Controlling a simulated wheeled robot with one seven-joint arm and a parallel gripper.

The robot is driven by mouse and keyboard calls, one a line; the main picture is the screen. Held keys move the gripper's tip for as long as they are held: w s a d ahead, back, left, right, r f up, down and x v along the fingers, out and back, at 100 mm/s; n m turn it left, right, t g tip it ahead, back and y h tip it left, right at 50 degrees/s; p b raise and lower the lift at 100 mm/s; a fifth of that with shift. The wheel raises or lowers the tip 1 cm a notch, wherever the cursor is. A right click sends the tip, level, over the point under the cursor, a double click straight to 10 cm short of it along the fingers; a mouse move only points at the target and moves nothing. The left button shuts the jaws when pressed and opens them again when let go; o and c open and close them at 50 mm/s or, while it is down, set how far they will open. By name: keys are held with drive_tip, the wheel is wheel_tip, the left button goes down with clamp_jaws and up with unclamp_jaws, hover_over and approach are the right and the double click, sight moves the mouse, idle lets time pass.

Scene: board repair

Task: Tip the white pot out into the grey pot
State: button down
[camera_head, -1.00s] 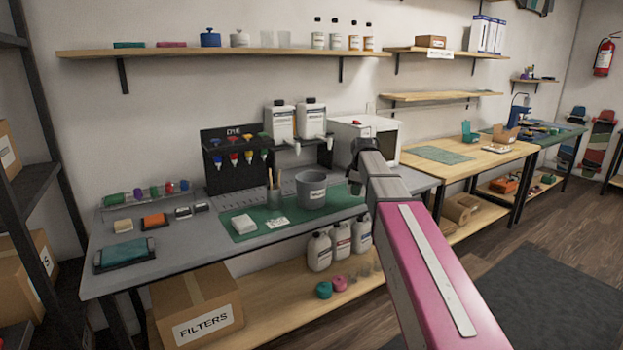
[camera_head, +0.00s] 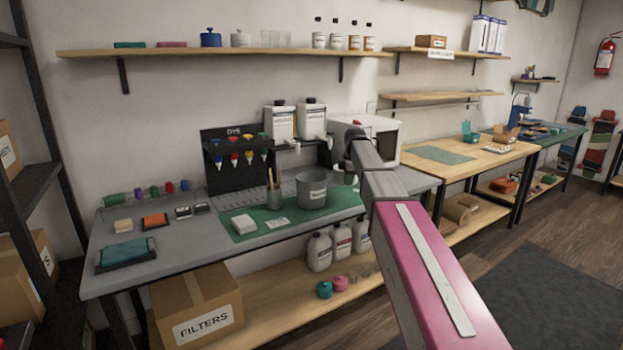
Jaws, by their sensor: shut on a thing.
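The grey pot (camera_head: 312,190) stands upright on the green mat of the grey bench, with a label on its front and its mouth open upward. My gripper (camera_head: 346,172) is just right of the grey pot, mostly hidden behind my own wrist. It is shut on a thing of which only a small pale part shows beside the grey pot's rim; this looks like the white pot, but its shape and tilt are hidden. I cannot tell whether it touches the grey pot. Nothing is seen pouring.
A tool cup (camera_head: 274,195) and a white block (camera_head: 243,224) are near the grey pot on the green mat (camera_head: 250,234). White jugs with taps (camera_head: 281,123) stand on a rack behind.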

drive_tip(key=shift+s+a+r+t+h, duration=0.25)
drive_tip(key=shift+a+r+t+h, duration=0.25)
drive_tip(key=shift+h, duration=0.3)
drive_tip(key=a+r+h, duration=0.1)
drive_tip(key=r+h, duration=0.1)
drive_tip(key=r, duration=0.1)
drive_tip(key=s+a+r+t+h, duration=0.1)
drive_tip(key=shift+a+r, duration=0.2)
drive_tip(key=shift+a, duration=0.1)
drive_tip(key=shift+s+a+r+n+t+h, duration=0.15)
drive_tip(key=shift+a+r+t+h, duration=0.15)
drive_tip(key=shift+h, duration=0.25)
drive_tip(key=shift+s+a+r+n+t+h, duration=0.1)
drive_tip(key=shift+a+r+n+h, duration=0.05)
drive_tip(key=shift+a+h, duration=0.35)
drive_tip(key=shift+r+h, duration=0.15)
drive_tip(key=shift+h, duration=0.2)
drive_tip(key=shift+r, duration=0.1)
drive_tip(key=shift+s+a+r+t+h, duration=0.1)
drive_tip(key=shift+t+h, duration=0.2)
drive_tip(key=shift+h, duration=0.2)
drive_tip(key=shift+f+h, duration=0.2)
drive_tip(key=shift+h, duration=0.1)
drive_tip(key=shift+a+f+t+h, duration=0.1)
drive_tip(key=shift+t+h, duration=0.2)
